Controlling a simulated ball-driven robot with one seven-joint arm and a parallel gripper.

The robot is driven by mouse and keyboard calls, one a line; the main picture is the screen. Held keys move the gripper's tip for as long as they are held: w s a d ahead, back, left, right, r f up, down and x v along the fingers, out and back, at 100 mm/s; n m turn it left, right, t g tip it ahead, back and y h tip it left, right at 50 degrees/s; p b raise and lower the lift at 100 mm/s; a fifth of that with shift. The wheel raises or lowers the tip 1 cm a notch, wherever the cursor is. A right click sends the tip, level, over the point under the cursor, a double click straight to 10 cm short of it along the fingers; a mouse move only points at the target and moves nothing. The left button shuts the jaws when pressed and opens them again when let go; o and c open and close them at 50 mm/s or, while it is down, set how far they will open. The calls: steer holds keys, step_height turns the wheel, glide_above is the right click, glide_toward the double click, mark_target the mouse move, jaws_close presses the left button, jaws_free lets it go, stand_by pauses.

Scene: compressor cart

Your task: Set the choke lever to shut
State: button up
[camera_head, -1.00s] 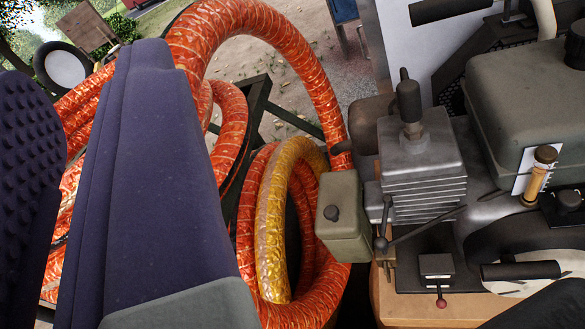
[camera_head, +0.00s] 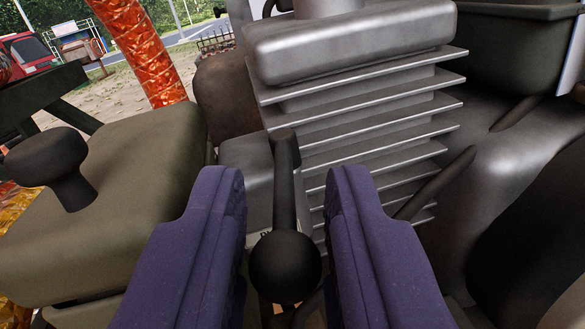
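The choke lever (camera_head: 285,262) is a dark arm with a round black ball knob at its lower, nearer end. It stands in front of the finned metal engine cylinder (camera_head: 380,120), with its arm running up the picture from the knob. My gripper (camera_head: 284,185) has its two purple fingers apart, one on each side of the lever. The knob sits between them with only narrow gaps showing; I see no clear contact. A pale label behind the lever is mostly hidden, and only a bit of lettering shows.
An olive box with a black knob (camera_head: 110,200) stands close to the left of my left finger. A dark rod (camera_head: 435,183) slants past my right finger. An orange hose (camera_head: 142,50) rises behind at the upper left. Dark engine parts fill the right side.

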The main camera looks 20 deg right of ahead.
jaws_close()
steer(key=shift+d, duration=0.1)
